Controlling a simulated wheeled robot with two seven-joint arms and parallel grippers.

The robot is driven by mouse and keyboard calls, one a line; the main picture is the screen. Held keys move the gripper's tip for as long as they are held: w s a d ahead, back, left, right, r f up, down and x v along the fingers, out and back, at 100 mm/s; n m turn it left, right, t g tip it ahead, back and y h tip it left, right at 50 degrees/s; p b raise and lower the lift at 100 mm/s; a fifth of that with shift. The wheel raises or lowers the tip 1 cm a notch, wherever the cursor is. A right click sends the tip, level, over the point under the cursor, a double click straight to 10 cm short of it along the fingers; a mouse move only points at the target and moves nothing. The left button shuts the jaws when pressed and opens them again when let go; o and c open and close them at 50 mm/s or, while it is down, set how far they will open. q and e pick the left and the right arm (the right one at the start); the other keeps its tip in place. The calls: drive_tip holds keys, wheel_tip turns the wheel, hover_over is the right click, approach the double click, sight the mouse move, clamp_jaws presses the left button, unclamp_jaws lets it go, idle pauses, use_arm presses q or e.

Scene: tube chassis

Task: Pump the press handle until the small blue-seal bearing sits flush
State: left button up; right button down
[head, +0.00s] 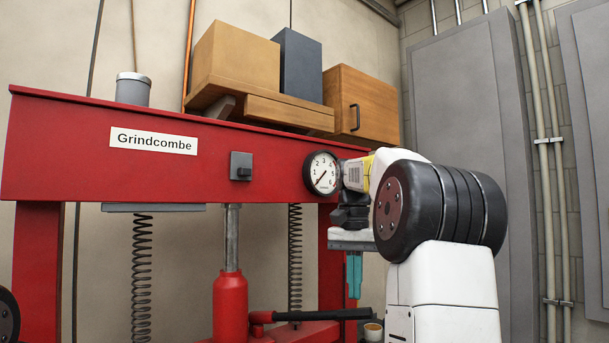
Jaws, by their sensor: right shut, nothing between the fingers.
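The red press frame (90,150) fills the left and middle of the head view. Its handle (325,314) is a black bar, roughly level, running right from a red pivot beside the red jack cylinder (230,305). My right gripper (354,296) points down with its teal fingers together and empty. In the picture its fingertips are just above the handle's right end; I cannot tell whether they touch. The small blue-seal bearing is not in view. My left gripper is not in view.
A dial gauge (321,173) sits on the press beam beside my right wrist. Springs (142,270) hang below the beam. A small cup (373,331) stands below the handle's end. Boxes (235,62) and a wooden cabinet (362,103) sit above the beam.

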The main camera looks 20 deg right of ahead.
idle(0.3)
drive_tip(key=shift+f, duration=0.15)
idle(2.7)
drive_tip(key=shift+f, duration=0.15)
drive_tip(key=shift+f, duration=7.4)
wheel_tip(320, 180, up, 15)
drive_tip(key=shift+f, duration=0.1)
drive_tip(key=shift+f, duration=0.1)
